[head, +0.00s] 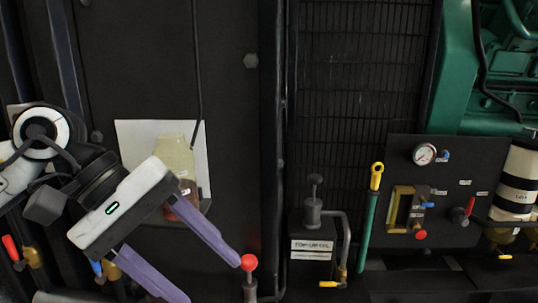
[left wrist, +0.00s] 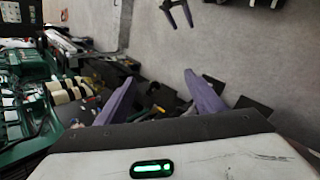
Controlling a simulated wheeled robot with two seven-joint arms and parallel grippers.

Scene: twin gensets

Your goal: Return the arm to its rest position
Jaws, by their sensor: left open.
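My left arm comes in from the left in the head view. Its gripper (head: 212,280) has two purple fingers spread apart with nothing between them, pointing down and to the right. The upper fingertip is close to a red-knobbed lever (head: 249,262); I cannot tell whether they touch. In the left wrist view the same gripper (left wrist: 160,84) shows its fingers apart and empty. A second pair of purple fingers, seemingly my right gripper (left wrist: 180,20), hangs apart at the top of that view, far from the left one.
Behind my left arm a bottle of reddish liquid (head: 176,160) stands before a white sheet. To the right are a top-up oil pump (head: 313,220), a green handle with a yellow end (head: 370,215), a gauge panel (head: 450,160) and a striped canister (head: 517,180). Grey floor (left wrist: 230,50) lies open.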

